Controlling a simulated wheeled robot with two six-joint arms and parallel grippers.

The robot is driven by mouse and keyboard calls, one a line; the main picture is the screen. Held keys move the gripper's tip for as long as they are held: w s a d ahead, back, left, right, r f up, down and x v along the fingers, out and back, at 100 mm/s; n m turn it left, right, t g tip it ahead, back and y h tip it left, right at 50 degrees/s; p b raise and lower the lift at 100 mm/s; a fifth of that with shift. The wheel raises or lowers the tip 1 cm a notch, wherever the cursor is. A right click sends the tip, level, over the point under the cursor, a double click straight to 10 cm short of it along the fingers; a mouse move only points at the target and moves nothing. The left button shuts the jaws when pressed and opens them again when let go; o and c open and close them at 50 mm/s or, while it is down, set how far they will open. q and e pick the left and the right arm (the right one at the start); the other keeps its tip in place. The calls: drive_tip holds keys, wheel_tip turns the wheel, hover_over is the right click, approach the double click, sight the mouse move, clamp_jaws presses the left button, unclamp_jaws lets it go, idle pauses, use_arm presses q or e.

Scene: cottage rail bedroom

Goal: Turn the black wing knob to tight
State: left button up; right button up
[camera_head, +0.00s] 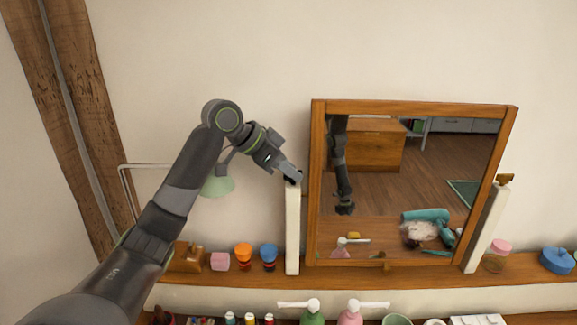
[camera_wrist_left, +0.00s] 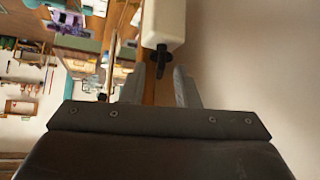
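The black wing knob (camera_wrist_left: 161,57) shows in the left wrist view at the end of a white post (camera_wrist_left: 163,22), with a thin black part pointing toward my gripper. My left gripper (camera_wrist_left: 159,80) is open, with one grey finger on each side of the knob's near end and visible gaps to it. In the head view my left gripper (camera_head: 293,177) is at the top of the white left post (camera_head: 292,230) beside the mirror (camera_head: 318,190). There the gripper hides the knob, or the two blend together. My right gripper is not in view.
The wood-framed mirror stands close right of my left gripper. A brown knob (camera_head: 505,179) tops the right post (camera_head: 486,232). On the shelf (camera_head: 225,292) are orange (camera_head: 243,252) and blue (camera_head: 268,252) items and a pink block (camera_head: 220,261). A green lamp shade (camera_head: 217,186) is behind my left arm.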

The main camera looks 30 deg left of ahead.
use_arm(q)
clamp_jaws()
drive_tip(key=shift+w+a+r+m+g+h+p, duration=0.15)
drive_tip(key=shift+m+g+h+p, duration=0.35)
drive_tip(key=shift+m+p, duration=0.55)
drive_tip(key=shift+m+g+h+p, duration=0.65)
drive_tip(key=shift+m+g, duration=0.25)
drive_tip(key=shift+m, duration=0.35)
unclamp_jaws()
